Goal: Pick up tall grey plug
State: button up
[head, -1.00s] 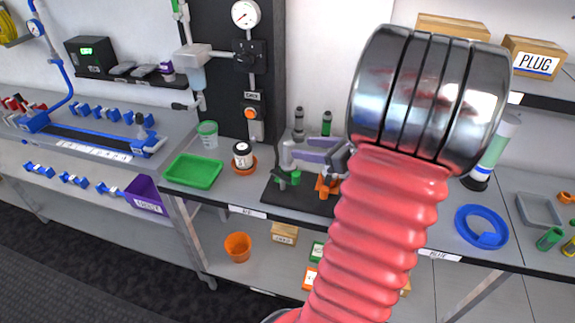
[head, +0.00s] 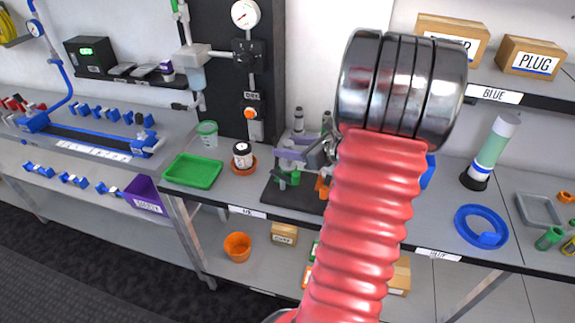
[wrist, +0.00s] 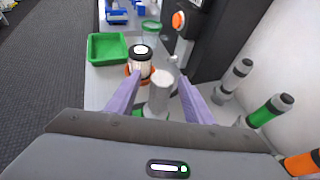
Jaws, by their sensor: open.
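A light grey upright cylinder, which looks like the tall grey plug (wrist: 160,92), stands between the fingers of my gripper (wrist: 160,76) in the wrist view. The gripper's purple fingers are open, one on each side of it; I cannot tell whether either touches it. Its lower part is hidden by the gripper body. In the head view my gripper (head: 288,147) is low over the dark mat (head: 285,199), partly hidden behind my arm, and the plug cannot be made out clearly there.
A black-lidded jar (wrist: 140,65) on an orange dish and a green tray (wrist: 107,48) lie just beyond the fingers. Grey (wrist: 235,78), green (wrist: 268,110) and orange (wrist: 303,163) dark-topped bottles stand along the wall to the right.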

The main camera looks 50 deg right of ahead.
jog(key=shift+f+x, duration=0.25)
jog(key=shift+x, duration=2.05)
jog(key=shift+s, duration=0.1)
jog(key=shift+f, duration=0.1)
jog(key=shift+c, duration=0.5)
jog(key=shift+s, duration=0.1)
grip_shut()
